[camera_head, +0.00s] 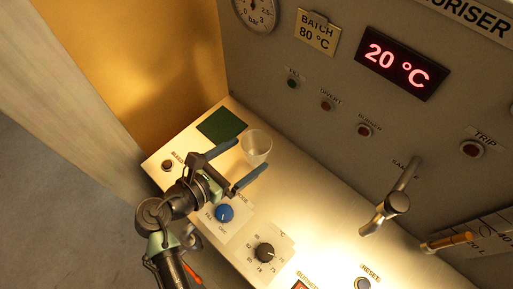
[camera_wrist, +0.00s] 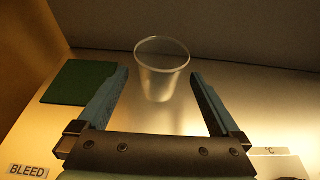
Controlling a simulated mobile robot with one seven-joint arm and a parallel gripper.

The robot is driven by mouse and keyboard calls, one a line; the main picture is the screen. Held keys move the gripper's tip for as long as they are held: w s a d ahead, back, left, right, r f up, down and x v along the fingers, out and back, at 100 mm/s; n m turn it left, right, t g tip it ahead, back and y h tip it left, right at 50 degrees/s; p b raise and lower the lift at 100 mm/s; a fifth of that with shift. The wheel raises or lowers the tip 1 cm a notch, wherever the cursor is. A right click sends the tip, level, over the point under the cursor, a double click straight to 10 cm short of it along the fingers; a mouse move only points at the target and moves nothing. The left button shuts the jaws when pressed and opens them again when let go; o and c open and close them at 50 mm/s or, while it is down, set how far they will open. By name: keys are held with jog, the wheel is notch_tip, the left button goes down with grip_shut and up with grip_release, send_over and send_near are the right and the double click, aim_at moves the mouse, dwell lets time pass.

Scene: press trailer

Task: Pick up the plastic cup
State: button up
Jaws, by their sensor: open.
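A clear plastic cup (camera_head: 256,147) stands upright on the metal shelf of the panel in the head view. In the wrist view the cup (camera_wrist: 162,72) stands just beyond the fingertips, centred between the two blue fingers. My gripper (camera_head: 238,166) is open and empty, with its fingers pointing toward the cup. In the wrist view my gripper (camera_wrist: 160,75) has one finger on each side of the line to the cup. The cup's rim and walls are visible, and I cannot tell whether either finger touches it.
A dark green square (camera_head: 221,124) lies left of the cup. A blue knob (camera_head: 224,213), a black knob (camera_head: 265,252) and a bleed button (camera_head: 167,165) are on the shelf near my arm. A metal tap (camera_head: 386,211) juts out to the right. The upright panel (camera_head: 300,140) stands close behind the cup.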

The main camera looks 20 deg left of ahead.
aim_at(264, 143)
jog(key=x, duration=0.4)
jog(key=shift+w+d+f, duration=0.1)
jog(key=shift+w, duration=0.25)
jog(key=shift+c, duration=0.2)
jog(key=c, duration=1.2)
